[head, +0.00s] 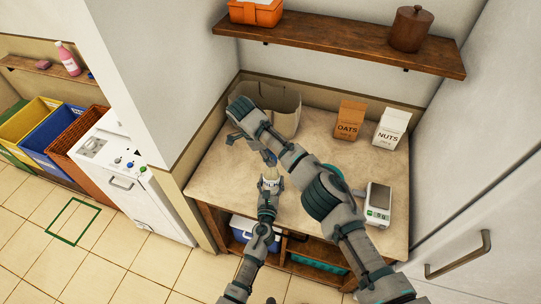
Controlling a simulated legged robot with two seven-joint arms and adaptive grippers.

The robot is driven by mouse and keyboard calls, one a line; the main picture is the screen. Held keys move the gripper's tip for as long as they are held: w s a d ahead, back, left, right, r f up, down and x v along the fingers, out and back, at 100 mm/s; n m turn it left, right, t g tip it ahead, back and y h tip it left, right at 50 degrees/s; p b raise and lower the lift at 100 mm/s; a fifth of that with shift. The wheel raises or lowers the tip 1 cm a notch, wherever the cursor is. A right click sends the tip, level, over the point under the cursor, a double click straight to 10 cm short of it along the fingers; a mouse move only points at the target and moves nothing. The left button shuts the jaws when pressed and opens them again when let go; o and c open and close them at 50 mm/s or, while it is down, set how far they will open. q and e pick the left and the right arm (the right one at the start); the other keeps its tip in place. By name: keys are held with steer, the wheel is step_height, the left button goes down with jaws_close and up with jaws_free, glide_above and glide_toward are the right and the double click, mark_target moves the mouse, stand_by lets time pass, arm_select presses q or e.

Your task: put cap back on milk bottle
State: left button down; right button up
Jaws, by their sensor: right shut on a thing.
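The milk bottle (270,174) is small and whitish in the head view, standing upright near the front of the counter. My left gripper (269,184) reaches it from the front and appears shut around it, hiding its lower part. My right arm crosses over from the right, and its gripper (262,152) is just above and behind the bottle top. It is shut on a small blue piece, which looks like the cap (270,159). The cap is at or just above the bottle's mouth; I cannot tell whether they touch.
On the counter (215,175) are a grey bin (284,110) behind my right wrist, an oats package (349,118), a nuts carton (391,128) and a scale (378,204). A wooden shelf (340,45) overhangs the back, with an orange box and a brown canister. The left counter area is bare.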

steer(key=shift+a, duration=0.1)
steer(key=o, duration=0.7)
steer(key=shift+c, duration=0.2)
steer(key=shift+r, duration=2.25)
steer(key=shift+c, duration=0.3)
